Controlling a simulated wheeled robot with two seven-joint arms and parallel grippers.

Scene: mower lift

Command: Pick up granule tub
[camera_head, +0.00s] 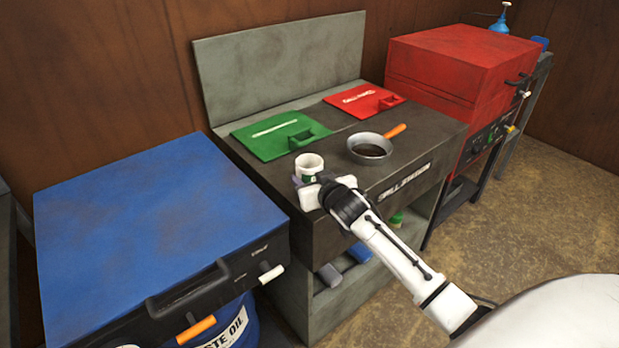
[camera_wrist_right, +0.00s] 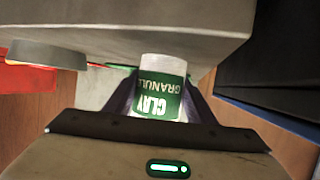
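The granule tub (camera_head: 308,165) is a small white pot with a green label, at the front left of the spill station's dark bench top. In the right wrist view the tub (camera_wrist_right: 160,88) shows its label, CLAY GRANULE, upside down. My right gripper (camera_head: 305,183) is at the tub, over the front edge of the bench. In the wrist view its two dark fingers (camera_wrist_right: 161,95) stand on either side of the tub, close to its walls. I cannot tell whether they press on it, or whether the tub rests on the bench. My left gripper is not in view.
A green dustpan-like tray (camera_head: 280,136) and a red one (camera_head: 364,100) lie behind the tub. A round pan (camera_head: 370,147) with an orange handle stands to its right. A blue waste-oil cabinet (camera_head: 160,225) is at the left, a red cabinet (camera_head: 465,65) at the right.

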